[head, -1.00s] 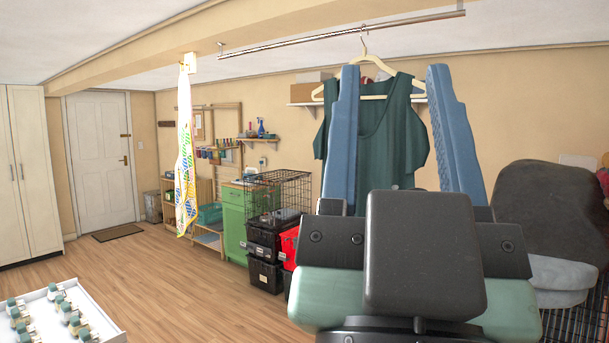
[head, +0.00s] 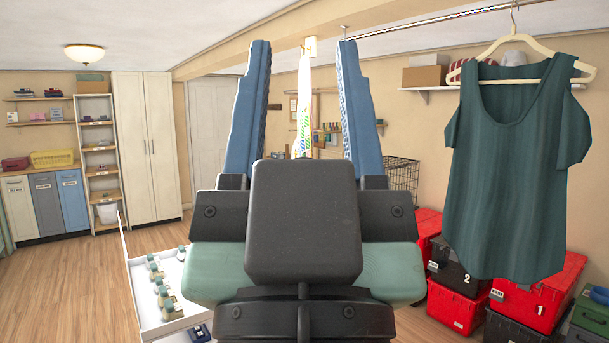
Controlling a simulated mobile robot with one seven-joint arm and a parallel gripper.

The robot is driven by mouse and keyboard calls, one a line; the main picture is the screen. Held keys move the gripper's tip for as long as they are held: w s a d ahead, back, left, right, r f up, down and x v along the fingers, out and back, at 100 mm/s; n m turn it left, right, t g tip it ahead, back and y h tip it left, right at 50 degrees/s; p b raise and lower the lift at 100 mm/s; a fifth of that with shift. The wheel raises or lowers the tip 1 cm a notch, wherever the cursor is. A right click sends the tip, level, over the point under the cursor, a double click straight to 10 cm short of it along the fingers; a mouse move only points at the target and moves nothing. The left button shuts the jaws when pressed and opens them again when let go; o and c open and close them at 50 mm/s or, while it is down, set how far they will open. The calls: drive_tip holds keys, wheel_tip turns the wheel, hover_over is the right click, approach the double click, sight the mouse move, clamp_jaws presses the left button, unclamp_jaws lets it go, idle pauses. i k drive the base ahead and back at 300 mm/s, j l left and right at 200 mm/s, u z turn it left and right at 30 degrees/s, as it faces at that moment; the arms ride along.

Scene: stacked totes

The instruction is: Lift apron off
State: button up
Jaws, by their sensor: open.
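The apron (head: 304,104) is a white cloth with a green, yellow and blue pattern. It hangs from a hook on a small light plate (head: 311,46) fixed to the ceiling beam. My gripper (head: 304,48) is open and empty, its two blue fingers pointing up and forward. In the picture the apron shows in the gap between the fingers, farther off and apart from them. The gripper body hides the apron's lower part.
A green top (head: 510,180) hangs on a cream hanger from a metal rail (head: 440,18) at right. Red and black totes (head: 460,305) are stacked below it. A white open drawer (head: 160,318) holding several small bottles stands at lower left. Floor is free at left.

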sight(303, 146)
drive_tip(key=i+l+u, duration=0.15)
drive_tip(key=i, duration=1.1)
